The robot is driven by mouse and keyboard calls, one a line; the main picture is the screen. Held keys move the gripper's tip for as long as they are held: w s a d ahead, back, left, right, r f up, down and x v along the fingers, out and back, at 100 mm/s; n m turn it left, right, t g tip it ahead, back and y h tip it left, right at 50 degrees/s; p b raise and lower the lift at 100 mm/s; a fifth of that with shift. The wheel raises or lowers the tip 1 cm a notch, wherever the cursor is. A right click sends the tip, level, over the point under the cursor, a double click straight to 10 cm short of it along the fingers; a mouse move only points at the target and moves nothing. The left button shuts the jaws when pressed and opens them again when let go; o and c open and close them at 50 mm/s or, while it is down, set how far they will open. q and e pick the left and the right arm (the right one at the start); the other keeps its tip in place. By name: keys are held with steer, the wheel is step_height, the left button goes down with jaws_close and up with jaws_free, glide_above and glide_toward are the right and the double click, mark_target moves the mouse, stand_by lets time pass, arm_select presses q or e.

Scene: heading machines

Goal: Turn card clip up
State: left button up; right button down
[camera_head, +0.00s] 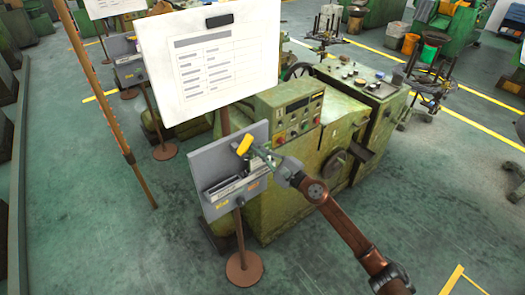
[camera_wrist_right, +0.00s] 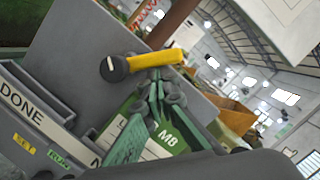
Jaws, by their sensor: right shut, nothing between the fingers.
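The card clip is a yellow lever (camera_wrist_right: 158,61) on a dark round pivot (camera_wrist_right: 115,68), mounted on a grey panel (camera_head: 210,160). In the wrist view the lever extends right from the pivot, tilted slightly up. In the head view the clip (camera_head: 244,145) is a small slanted yellow bar near the panel's upper right. My right gripper (camera_wrist_right: 155,82) is shut and empty, its tips at the lever's lower edge; I cannot tell whether they touch. It also shows in the head view (camera_head: 257,152). A green-and-white card (camera_wrist_right: 170,138) marked M8 is partly hidden behind the fingers. My left gripper is out of view.
A grey tray labelled DONE (camera_wrist_right: 35,108) is fixed to the panel beside the card. A white board (camera_head: 212,60) stands above the panel. A green machine (camera_head: 290,190) is close behind and right. Open floor (camera_head: 100,235) lies to the left.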

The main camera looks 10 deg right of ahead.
mark_target(249, 144)
steer(key=n, duration=0.1)
steer(key=r+n, duration=0.1)
steer(key=n+g, duration=0.1)
steer(key=shift+s+a+r+n, duration=0.1)
steer(key=shift+a+r+n, duration=0.1)
steer(key=shift+a+n, duration=0.1)
steer(key=shift+s+a+r+n+g+p, duration=0.15)
steer(key=shift+r+n, duration=0.1)
steer(key=shift+n, duration=0.25)
steer(key=shift+a+r+n+g+p, duration=0.15)
steer(key=shift+r+n, duration=0.05)
steer(key=shift+n, duration=0.3)
steer(key=shift+s+a+r+n+p, duration=0.15)
steer(key=shift+a+n+p, duration=0.25)
steer(key=shift+n, duration=0.5)
steer(key=shift+d, duration=0.1)
